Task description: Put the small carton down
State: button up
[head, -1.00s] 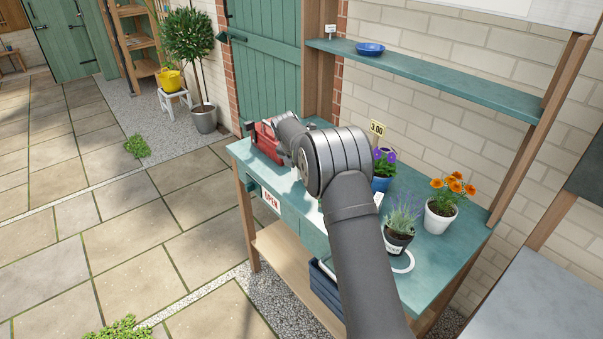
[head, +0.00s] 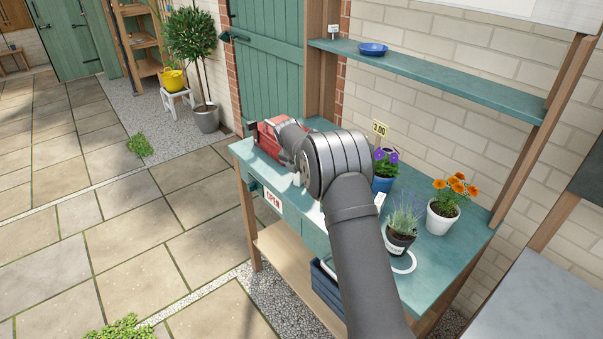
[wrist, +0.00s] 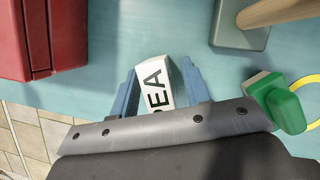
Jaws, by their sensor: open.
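The small carton (wrist: 156,82) is white with black letters reading "PEA" and shows in the wrist view between the two blue fingers of my gripper (wrist: 158,92). The fingers are open, one on each side of it. Its lower part is hidden behind my gripper's body, and I cannot tell whether a finger still touches it. The teal bench top (wrist: 110,40) lies beneath.
A red box (wrist: 40,40) lies left of the carton in the wrist view. A grey block with a wooden handle (wrist: 238,25) and a green object (wrist: 285,105) are on the right. Potted orange flowers (head: 454,190), purple flowers (head: 384,165) and lavender (head: 402,225) stand on the bench.

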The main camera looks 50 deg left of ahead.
jog(key=v, duration=1.2)
jog(key=shift+s, duration=0.1)
jog(key=x, duration=1.2)
jog(key=shift+f, duration=0.1)
notch_tip(320, 180, up, 2)
jog(key=shift+r, duration=1.05)
jog(key=shift+f, duration=0.1)
